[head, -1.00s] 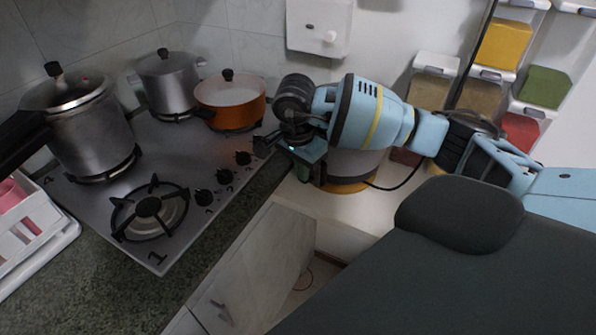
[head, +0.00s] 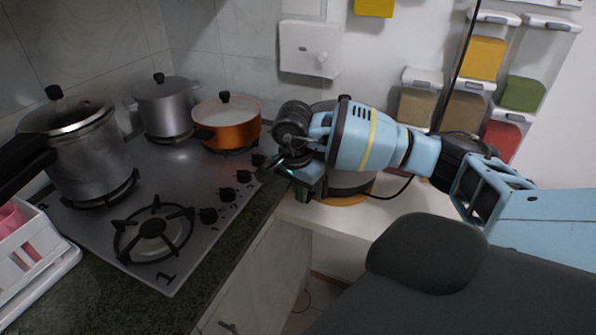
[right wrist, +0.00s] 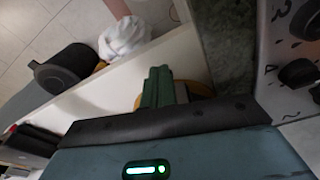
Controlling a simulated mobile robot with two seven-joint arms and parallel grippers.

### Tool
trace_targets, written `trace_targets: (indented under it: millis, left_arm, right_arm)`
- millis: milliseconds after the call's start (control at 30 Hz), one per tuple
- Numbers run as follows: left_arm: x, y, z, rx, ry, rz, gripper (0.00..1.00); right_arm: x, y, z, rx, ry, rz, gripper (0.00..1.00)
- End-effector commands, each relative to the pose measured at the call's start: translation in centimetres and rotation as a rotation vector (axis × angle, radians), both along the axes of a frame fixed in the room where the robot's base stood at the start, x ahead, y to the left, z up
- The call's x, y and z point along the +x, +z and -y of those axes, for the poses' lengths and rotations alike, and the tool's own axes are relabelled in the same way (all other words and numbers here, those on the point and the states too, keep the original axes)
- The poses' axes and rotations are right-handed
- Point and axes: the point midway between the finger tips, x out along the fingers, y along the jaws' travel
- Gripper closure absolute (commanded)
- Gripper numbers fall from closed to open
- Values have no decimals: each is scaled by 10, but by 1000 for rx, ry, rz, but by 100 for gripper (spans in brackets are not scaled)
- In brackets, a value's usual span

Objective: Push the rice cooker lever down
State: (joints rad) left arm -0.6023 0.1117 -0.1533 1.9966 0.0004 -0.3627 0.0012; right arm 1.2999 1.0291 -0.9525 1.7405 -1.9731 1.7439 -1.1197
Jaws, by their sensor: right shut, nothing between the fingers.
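The rice cooker (head: 352,184) stands on the white counter on a round orange-brown base, mostly hidden behind my right arm in the head view. Its lever is hidden or cannot be made out. My right gripper (head: 303,193) is at the cooker's front left side, pointing down, close to it; I cannot tell whether it touches. In the right wrist view the green fingers of my right gripper (right wrist: 158,84) are together and empty, with a bit of the orange-brown base behind them. My left gripper is not in view.
A gas stove (head: 190,185) with knobs and an orange pot (head: 228,128) is left of the gripper. Spice dispensers (head: 484,57) hang on the wall at right. A dark cable (head: 398,190) runs beside the cooker. A white wall box (head: 310,48) is above.

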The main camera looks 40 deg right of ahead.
Motion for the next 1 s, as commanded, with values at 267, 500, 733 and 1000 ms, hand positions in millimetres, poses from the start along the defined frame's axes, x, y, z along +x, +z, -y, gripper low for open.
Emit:
trace_targets:
  millis: [267, 500, 733, 1000]
  left_arm:
    - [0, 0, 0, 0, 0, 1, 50]
    - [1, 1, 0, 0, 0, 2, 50]
    - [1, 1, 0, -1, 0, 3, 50]
    - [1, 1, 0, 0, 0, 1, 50]
  right_arm:
    - [0, 1, 0, 0, 0, 0, 100]
    - [1, 5, 8, 0, -1, 0, 100]
    - [2, 8, 14, 1, 0, 0, 100]
    - [2, 8, 14, 0, 0, 0, 100]
